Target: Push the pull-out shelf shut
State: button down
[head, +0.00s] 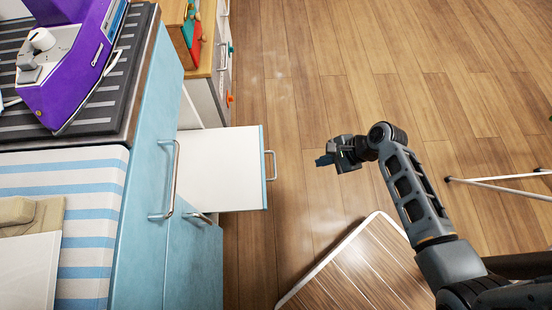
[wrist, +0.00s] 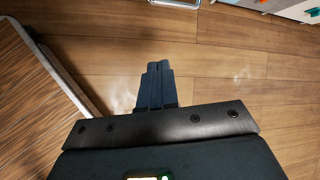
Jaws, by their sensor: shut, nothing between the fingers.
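The pull-out shelf (head: 222,168) is a white board with a light blue front edge and a metal handle (head: 271,166). It sticks out to the right from the light blue cabinet (head: 140,180) in the head view. My gripper (head: 322,160) is to the right of the shelf's front, apart from it, with bare floor between them. In the wrist view the dark fingers of my gripper (wrist: 157,72) are together, with nothing between them. Part of the shelf's back end is hidden by the cabinet.
A wood-topped board with a white rim (head: 360,270) stands below my arm. Thin white legs (head: 500,184) are at the right. A purple machine (head: 75,60) sits on a dark ribbed mat at upper left. Wooden floor (head: 300,90) is clear beyond my gripper.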

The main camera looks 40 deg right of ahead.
jog(key=w+f+m+y+b, duration=0.2)
jog(key=w+m+y, duration=0.1)
jog(key=w, duration=0.2)
jog(key=b, duration=0.5)
send_near(274, 164)
jog(key=w+a+r+x, duration=0.1)
jog(key=x, duration=0.6)
jog(key=shift+w+a+f, duration=0.1)
jog(key=shift+w+a, duration=0.1)
jog(key=shift+a, duration=0.15)
